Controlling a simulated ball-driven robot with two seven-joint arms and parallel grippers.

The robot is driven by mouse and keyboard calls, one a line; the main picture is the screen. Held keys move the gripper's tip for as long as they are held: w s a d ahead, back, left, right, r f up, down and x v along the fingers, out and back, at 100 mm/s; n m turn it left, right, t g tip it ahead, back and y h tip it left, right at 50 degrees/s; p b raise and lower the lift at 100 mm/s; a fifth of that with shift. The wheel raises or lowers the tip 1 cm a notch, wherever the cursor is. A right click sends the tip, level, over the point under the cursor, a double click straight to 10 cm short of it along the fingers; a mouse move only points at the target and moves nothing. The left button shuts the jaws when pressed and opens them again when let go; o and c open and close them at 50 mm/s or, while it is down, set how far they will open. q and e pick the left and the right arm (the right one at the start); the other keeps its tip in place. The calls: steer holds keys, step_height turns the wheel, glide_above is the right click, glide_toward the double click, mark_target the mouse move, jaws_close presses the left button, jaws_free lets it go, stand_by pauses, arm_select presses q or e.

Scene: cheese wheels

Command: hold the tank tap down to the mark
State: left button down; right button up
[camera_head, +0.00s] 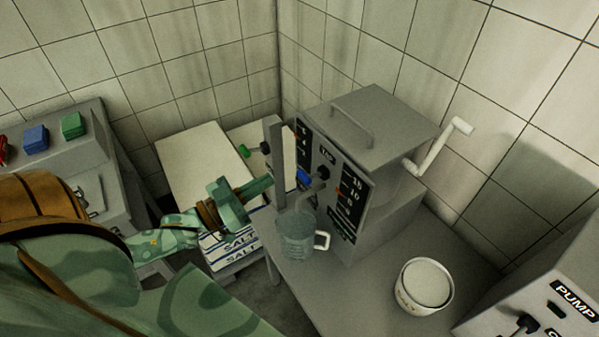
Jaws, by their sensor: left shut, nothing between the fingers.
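The grey tank (375,130) stands on a grey bench in the corner, with number scales on its front. Its tap has a blue lever (303,177) and a bent grey spout (309,196). A greenish see-through jug (297,238) with a pale handle stands under the spout. Its fill level and any mark on it are too unclear to tell. My left gripper (270,183) is shut and empty, left of the blue lever, its fingertips by a grey upright post (275,150). I cannot tell whether it touches the post. My right gripper is out of view.
A white crank (447,145) sticks out at the tank's right. A white pot (424,286) stands on the bench at front right, near a box labelled PUMP (560,300). Salt sacks (232,250) lie below my left gripper. A console with coloured buttons (72,125) is at left.

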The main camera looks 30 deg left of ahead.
arm_select(q)
steer(key=r, duration=0.1)
glide_above(310, 176)
steer(key=a+v, duration=0.1)
steer(key=v, duration=0.2)
steer(key=shift+s+d+f+b, duration=0.1)
steer(key=shift+f+b, duration=0.2)
steer(key=shift+f, duration=0.5)
steer(key=shift+s+d+f+b, duration=0.15)
steer(key=shift+f+b, duration=0.15)
steer(key=shift+f, duration=0.55)
